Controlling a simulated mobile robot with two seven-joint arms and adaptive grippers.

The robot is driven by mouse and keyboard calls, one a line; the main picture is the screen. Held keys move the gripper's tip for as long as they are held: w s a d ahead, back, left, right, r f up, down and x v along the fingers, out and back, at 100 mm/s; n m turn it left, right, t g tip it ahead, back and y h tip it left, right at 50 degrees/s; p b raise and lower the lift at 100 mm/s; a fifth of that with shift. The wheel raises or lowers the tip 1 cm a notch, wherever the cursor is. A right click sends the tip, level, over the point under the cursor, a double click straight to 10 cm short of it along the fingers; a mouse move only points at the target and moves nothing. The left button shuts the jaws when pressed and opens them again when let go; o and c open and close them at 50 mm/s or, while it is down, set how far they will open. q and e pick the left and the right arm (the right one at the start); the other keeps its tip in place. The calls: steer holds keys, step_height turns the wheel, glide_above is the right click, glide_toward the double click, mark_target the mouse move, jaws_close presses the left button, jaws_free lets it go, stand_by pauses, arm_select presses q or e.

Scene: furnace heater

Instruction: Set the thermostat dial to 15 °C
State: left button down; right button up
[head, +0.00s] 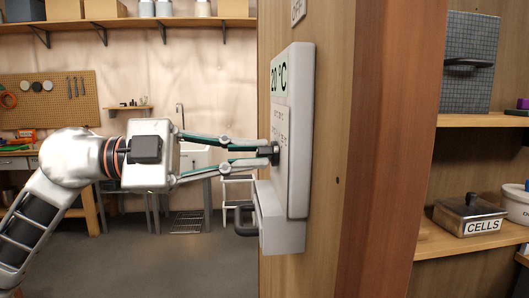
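The thermostat (299,150) is a pale grey panel on a wooden post, seen nearly edge-on. Its display (279,76) reads 20 °C. Printed text below the display is too foreshortened to read. A small dark dial (276,155) juts from the panel's face and is mostly hidden by the fingertips. My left gripper (267,152) comes in level from the left. Its fingers converge to a narrow gap and appear closed around the dial, close to the panel. My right gripper is not in view.
A shelf (470,243) at the right holds a metal box labelled CELLS (468,216). A sink (195,157) and a pegboard (50,100) are far behind. Open floor lies at lower left.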

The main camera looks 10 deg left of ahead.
arm_select(q)
steer(key=shift+n+p, duration=2.3)
steer(key=shift+p, duration=1.35)
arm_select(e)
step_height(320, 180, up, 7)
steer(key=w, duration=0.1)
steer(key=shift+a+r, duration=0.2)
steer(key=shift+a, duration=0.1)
